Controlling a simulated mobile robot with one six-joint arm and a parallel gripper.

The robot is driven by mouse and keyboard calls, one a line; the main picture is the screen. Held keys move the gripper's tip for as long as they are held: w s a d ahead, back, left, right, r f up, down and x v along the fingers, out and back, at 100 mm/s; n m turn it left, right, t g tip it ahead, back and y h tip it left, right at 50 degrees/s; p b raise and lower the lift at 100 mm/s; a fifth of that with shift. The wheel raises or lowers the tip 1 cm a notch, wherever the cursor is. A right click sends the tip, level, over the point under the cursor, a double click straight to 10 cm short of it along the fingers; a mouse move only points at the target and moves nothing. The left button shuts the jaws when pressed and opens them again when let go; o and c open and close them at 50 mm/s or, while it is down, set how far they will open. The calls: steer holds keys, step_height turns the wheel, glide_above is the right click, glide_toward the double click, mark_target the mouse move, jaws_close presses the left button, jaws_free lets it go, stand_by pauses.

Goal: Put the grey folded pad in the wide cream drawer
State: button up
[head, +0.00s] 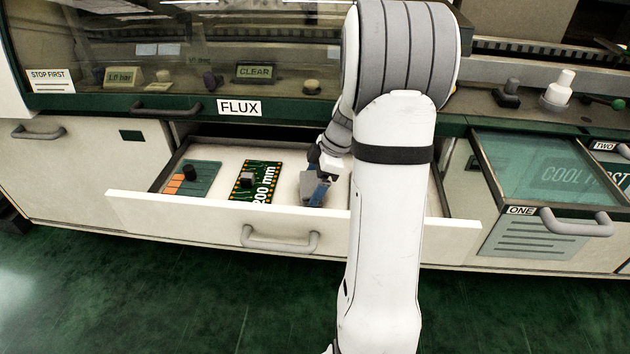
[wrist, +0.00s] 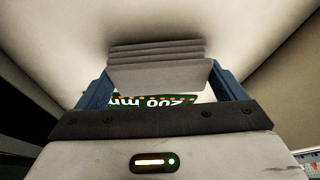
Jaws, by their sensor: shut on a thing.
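The grey folded pad (wrist: 160,72) shows in the wrist view as stacked grey layers between the two blue fingers. My gripper (wrist: 158,85) is shut on it. In the head view the pad (head: 312,181) is a small grey shape at my gripper (head: 318,190), inside the outline of the open wide cream drawer (head: 205,212). I cannot tell whether the pad touches the drawer floor. My arm hides the right part of the drawer.
In the drawer lie a teal board with orange strips (head: 190,178) and a green board marked 200 mm (head: 256,182), left of my gripper. Bare drawer floor shows around them. A glass-topped drawer labelled ONE (head: 545,170) is pulled out at right.

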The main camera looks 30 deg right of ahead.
steer(key=shift+f+b, duration=0.45)
steer(key=shift+b, duration=0.1)
stand_by(0.4)
steer(key=o, duration=0.8)
steer(key=shift+c, duration=0.2)
steer(key=p+v, duration=0.1)
steer(key=v, duration=0.7)
steer(key=shift+f, duration=0.1)
